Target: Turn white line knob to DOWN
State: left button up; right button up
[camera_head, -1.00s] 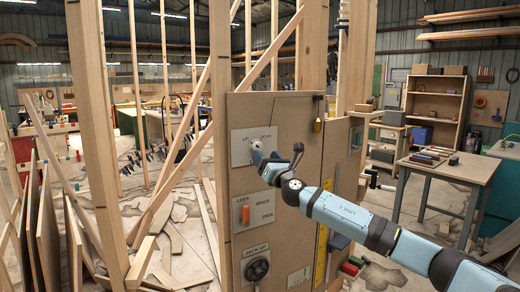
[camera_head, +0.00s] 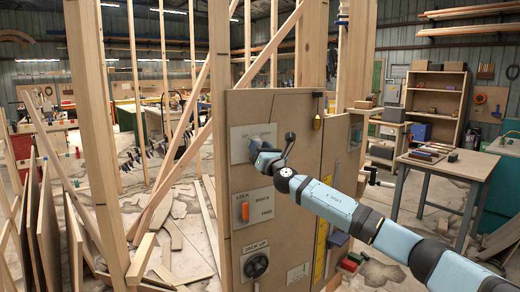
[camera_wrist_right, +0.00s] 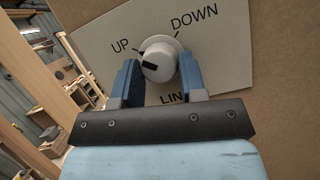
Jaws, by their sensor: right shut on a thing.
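The white line knob (camera_wrist_right: 158,62) is round and pale, on a light plate (camera_wrist_right: 95,40) marked UP on the left, DOWN on the right and LIN below, the rest of that word hidden. A black mark on the knob's face lies on its left side, near the UP side. My right gripper (camera_wrist_right: 161,78) has its two blue fingers on either side of the knob and is shut on it. In the head view, the right gripper (camera_head: 260,149) is at the plate (camera_head: 239,151) on the brown panel, covering most of the knob. My left gripper is out of view.
Below on the panel (camera_head: 295,215) are an orange LOCK switch (camera_head: 245,211) and a black JACK UP dial (camera_head: 256,266). Wooden posts (camera_head: 95,130) stand to the left, and a table (camera_head: 445,166) to the right.

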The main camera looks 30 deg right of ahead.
jog(key=m+g+h+p, duration=0.2)
jog(key=m+p, duration=0.1)
jog(key=m, duration=0.5)
jog(key=m+g+h+p, duration=0.1)
jog(key=m+g+p, duration=0.1)
jog(key=m+p, duration=0.2)
jog(key=r+m+g+h+p, duration=0.1)
jog(key=m+g+h+p, duration=0.1)
jog(key=m, duration=0.9)
jog(key=shift+a+m+g+h+p, duration=0.3)
jog(key=shift+a+g+p, duration=0.1)
jog(key=shift+p, duration=0.5)
jog(key=shift+m, duration=0.3)
jog(key=o, duration=0.9)
jog(key=shift+c, duration=0.2)
jog(key=shift+o, duration=0.3)
